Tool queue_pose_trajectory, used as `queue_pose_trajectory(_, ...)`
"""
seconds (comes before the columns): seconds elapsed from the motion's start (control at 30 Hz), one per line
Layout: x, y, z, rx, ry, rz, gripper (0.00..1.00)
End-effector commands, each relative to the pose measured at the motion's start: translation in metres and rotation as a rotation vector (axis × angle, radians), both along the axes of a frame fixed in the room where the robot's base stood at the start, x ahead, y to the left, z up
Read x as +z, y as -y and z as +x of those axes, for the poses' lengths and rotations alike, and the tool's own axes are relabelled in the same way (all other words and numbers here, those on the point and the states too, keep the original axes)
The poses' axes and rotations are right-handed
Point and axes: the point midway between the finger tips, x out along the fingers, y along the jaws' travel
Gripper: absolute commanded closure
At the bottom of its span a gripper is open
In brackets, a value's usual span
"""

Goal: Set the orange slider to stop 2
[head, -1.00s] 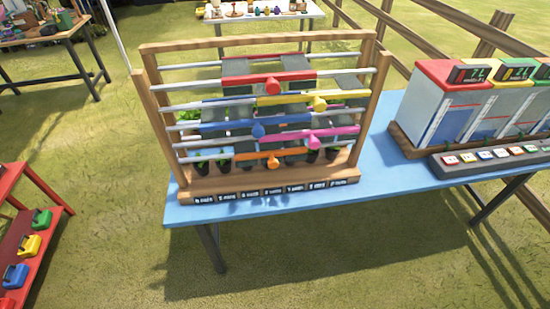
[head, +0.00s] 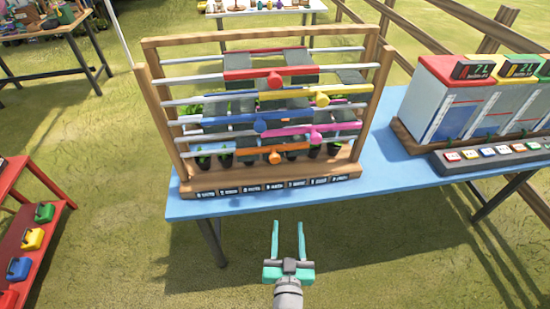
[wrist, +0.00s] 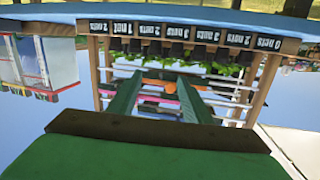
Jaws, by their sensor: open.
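The orange slider (head: 291,148) is on the lowest rod of the wooden rack, with a round knob at its front near the middle of the rack. In the wrist view, which is upside down, the orange slider (wrist: 160,84) shows small beyond my fingers. My gripper (head: 288,224) is open and empty, in front of the table's front edge, below the orange slider in the head view. Its green fingers (wrist: 156,80) point toward the rack. A row of stop labels (head: 270,187) runs along the rack's base; the wrist view shows them inverted, with numbers and "nets".
Red (head: 242,74), yellow, blue (head: 225,121) and pink sliders sit on rods above the orange one. Potted plants (head: 203,158) stand behind the rods. The blue table (head: 400,177) also holds a dispenser with coloured buttons (head: 490,156) at right. Grass in front is clear.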

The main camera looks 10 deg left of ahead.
Motion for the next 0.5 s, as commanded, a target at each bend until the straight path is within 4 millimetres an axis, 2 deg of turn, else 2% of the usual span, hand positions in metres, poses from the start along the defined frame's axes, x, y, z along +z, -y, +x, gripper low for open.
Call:
queue_pose_trajectory(0.03, 0.012, -0.005, 0.018, 0.021, 0.021, -0.001, 0.55)
queue_pose_trajectory(0.2, 0.044, -0.024, 0.065, 0.099, 0.065, -0.01, 0.55)
queue_pose_trajectory(0.33, 0.066, -0.035, 0.087, 0.147, 0.093, -0.019, 0.55)
queue_pose_trajectory(0.5, 0.079, -0.042, 0.101, 0.18, 0.108, -0.027, 0.55)
